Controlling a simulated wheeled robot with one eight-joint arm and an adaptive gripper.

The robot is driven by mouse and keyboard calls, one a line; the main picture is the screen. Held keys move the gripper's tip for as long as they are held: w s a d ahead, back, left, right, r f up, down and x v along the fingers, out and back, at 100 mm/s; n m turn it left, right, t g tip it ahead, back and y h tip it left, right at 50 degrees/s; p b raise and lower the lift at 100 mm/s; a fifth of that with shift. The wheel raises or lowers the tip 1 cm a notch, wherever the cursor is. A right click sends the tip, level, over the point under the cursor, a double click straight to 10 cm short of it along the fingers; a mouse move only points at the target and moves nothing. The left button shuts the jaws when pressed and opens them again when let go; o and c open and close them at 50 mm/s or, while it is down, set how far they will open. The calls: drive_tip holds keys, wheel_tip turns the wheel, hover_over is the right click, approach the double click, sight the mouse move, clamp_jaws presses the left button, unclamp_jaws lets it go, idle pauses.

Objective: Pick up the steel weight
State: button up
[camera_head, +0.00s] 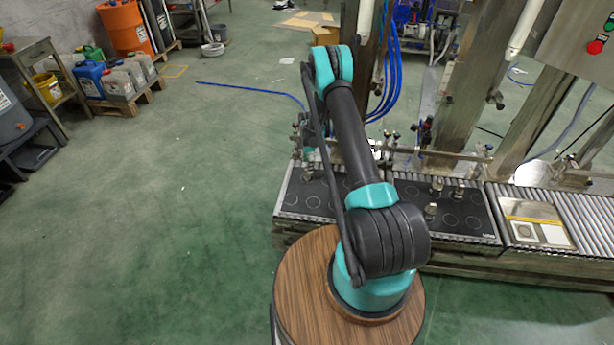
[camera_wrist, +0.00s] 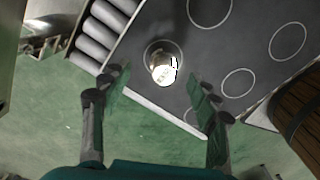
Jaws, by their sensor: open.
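A shiny steel weight (camera_wrist: 162,65) stands inside a drawn circle near the edge of a black mat (camera_wrist: 235,55) in the wrist view. My gripper (camera_wrist: 160,86) is open, with one finger on each side of the picture below the weight. The weight shows between and just beyond the fingertips, with nothing held; whether they are level with it I cannot tell. In the head view, a small metal piece (camera_head: 307,172) stands on the left mat.
Other small metal weights (camera_head: 430,211) stand on the right part of the mat. Conveyor rollers (camera_wrist: 100,30) border the mat. A pipe frame with clamps (camera_head: 440,153) runs behind it. A tray with a white card (camera_head: 537,223) lies at right.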

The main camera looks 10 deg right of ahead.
sight(307, 174)
drive_tip(key=shift+s+a+f, duration=0.1)
drive_tip(key=shift+s+f, duration=0.1)
drive_tip(key=shift+f, duration=1.2)
drive_tip(key=shift+s+a+f, duration=0.1)
drive_tip(key=shift+s+f, duration=0.05)
drive_tip(key=shift+f, duration=1.2)
clamp_jaws()
